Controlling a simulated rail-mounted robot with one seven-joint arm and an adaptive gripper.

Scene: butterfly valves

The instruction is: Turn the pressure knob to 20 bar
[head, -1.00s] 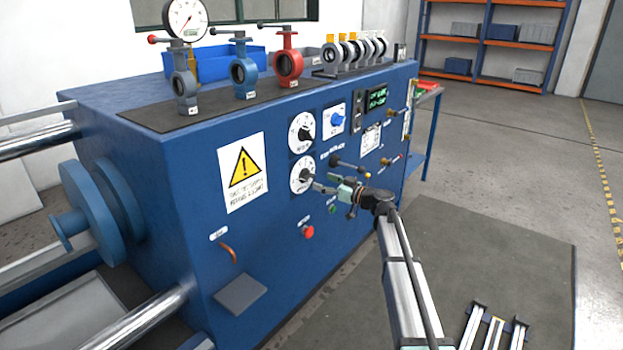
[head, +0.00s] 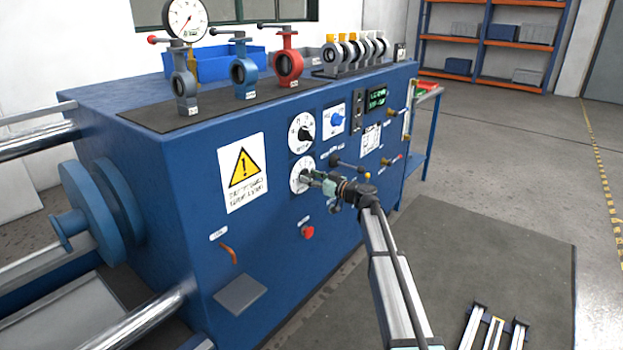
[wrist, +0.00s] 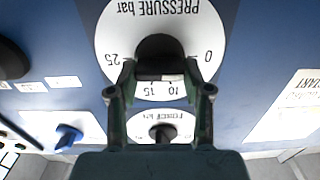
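The pressure dial (wrist: 112,45) fills the upper middle of the wrist view, upside down, white with "PRESSURE bar" and 0, 10, 15 and 25 readable. Its black knob (wrist: 160,50) is at the centre. In the head view it is the lower white dial (head: 298,178) on the blue panel. My gripper (wrist: 160,72) has its two fingers apart, one at each side of the knob's near part, and it also shows in front of the dial in the head view (head: 316,180). I cannot tell whether the fingers touch the knob. The knob's pointer setting is not clear.
A second white dial (head: 302,131) sits just above on the panel. A blue knob (head: 337,119), a display (head: 377,99), a dark lever (head: 345,163) and a red button (head: 307,232) are nearby.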

